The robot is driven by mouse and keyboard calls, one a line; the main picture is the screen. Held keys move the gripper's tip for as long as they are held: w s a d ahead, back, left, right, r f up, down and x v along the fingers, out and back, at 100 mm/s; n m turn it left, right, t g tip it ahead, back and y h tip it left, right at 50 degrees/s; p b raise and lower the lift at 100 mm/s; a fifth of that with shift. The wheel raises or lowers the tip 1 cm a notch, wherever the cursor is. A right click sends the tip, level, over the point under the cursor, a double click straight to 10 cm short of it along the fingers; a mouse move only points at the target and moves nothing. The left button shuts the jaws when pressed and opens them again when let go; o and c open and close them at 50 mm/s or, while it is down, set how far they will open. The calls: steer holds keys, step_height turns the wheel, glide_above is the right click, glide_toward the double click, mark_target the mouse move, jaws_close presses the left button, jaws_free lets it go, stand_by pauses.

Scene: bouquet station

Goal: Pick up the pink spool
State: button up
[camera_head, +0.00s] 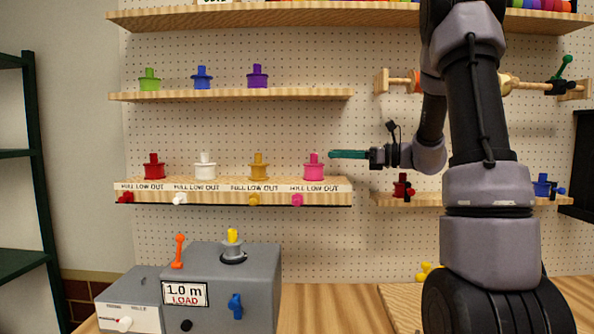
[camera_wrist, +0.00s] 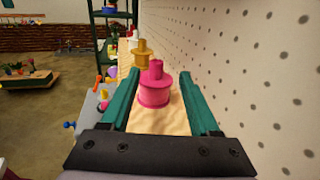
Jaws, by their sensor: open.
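The pink spool (camera_head: 314,169) stands upright at the right end of the lower wooden shelf in the head view, above a "PULL LOW OUT" label. My gripper (camera_head: 334,154) is just to its right, level with the spool's upper part, with its teal fingers pointing left. In the wrist view the pink spool (camera_wrist: 155,88) stands between the two open fingers of my gripper (camera_wrist: 158,95), toward their tips. Gaps show on both sides of the spool, and nothing is held.
Yellow (camera_head: 259,168), white (camera_head: 205,167) and red (camera_head: 154,167) spools stand left on the same shelf (camera_head: 335,185). The pegboard wall (camera_wrist: 260,70) runs close along the gripper's right side in the wrist view. A grey machine (camera_head: 258,285) stands below.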

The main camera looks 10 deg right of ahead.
mark_target(306, 164)
steer(key=x, duration=0.5)
steer(key=shift+w+a, duration=0.15)
steer(key=shift+a, duration=0.1)
steer(key=x, duration=0.2)
steer(key=f+x, duration=0.1)
steer(key=x, duration=0.1)
steer(key=shift+s+a, duration=0.2)
steer(key=shift+a, duration=0.05)
steer(key=shift+w+a, duration=0.25)
steer(key=shift+a, duration=0.1)
jaws_close()
